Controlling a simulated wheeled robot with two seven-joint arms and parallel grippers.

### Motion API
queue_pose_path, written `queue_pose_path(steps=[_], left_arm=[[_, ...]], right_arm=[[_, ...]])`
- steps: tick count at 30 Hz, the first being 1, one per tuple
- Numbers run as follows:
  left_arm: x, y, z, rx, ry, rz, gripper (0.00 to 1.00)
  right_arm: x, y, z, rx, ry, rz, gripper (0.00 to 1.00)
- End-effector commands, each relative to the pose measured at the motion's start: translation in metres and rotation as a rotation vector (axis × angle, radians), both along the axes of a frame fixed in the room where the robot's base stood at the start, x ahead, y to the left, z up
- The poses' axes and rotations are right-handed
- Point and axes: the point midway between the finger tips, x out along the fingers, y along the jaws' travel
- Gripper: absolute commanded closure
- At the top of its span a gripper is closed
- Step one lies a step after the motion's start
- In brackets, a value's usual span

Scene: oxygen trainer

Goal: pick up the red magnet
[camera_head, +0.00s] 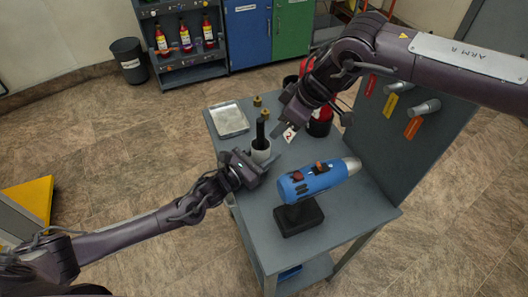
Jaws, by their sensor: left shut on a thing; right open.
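A small dark red piece (297,176) sits on top of the blue cylinder (325,180); it may be the red magnet, but it is too small to be sure. An orange piece (320,168) sits beside it. A black upright rod (260,131) stands in the cup. My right gripper (284,114) is open above the far part of the table, near a white card with a red mark (290,134).
The blue cylinder rests on a black stand on the grey table (350,224). A silver tray (229,119) and small brass fittings (265,114) lie at the far left. An upright panel (430,150) with tags borders the right side.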

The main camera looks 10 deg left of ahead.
Motion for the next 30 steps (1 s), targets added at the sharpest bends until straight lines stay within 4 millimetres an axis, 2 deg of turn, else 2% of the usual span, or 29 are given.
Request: queue_pose_path(steps=[5,15,22,26,30], left_arm=[[0.000,0.000,0.000,0.000,0.000,0.000,0.78],[0.000,0.000,0.000,0.000,0.000,0.000,0.78],[0.000,0.000,0.000,0.000,0.000,0.000,0.78],[0.000,0.000,0.000,0.000,0.000,0.000,0.78],[0.000,0.000,0.000,0.000,0.000,0.000,0.78]], right_arm=[[-0.004,0.014,0.009,-0.050,0.046,-0.198,0.57],[-0.020,0.038,0.039,-0.115,0.089,-0.842,0.57],[-0.028,0.045,0.054,-0.088,0.071,-1.094,0.57],[-0.027,0.046,0.050,-0.079,0.071,-1.141,0.57],[-0.019,0.047,0.028,-0.081,0.074,-1.149,0.57]])
